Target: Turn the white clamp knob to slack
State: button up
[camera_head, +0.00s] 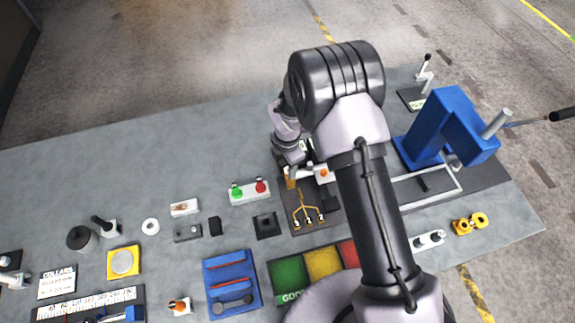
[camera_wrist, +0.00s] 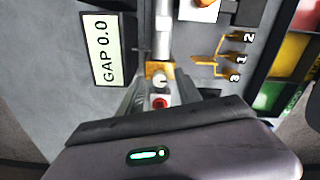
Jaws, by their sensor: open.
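A small pale round knob (camera_wrist: 160,82), which looks like the white clamp knob, sits on a brass-coloured block (camera_wrist: 152,71) at the end of a grey metal bar in the wrist view. A red round part (camera_wrist: 160,102) shows just below it in the picture. My gripper (camera_wrist: 160,96) is open, with its fingers to either side of the red part and close to the knob. I cannot tell whether a finger touches the knob. In the head view my gripper (camera_head: 291,174) is over the fixture, and the knob cannot be made out there.
A brass branching piece labelled 1, 2, 3 (camera_head: 306,211) is near my gripper. A box with green and red buttons (camera_head: 249,192) stands to the left, a blue press (camera_head: 440,125) to the right.

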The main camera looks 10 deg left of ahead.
notch_tip(320, 180, up, 18)
jog(key=shift+f+p, duration=0.25)
jog(key=shift+p, duration=0.2)
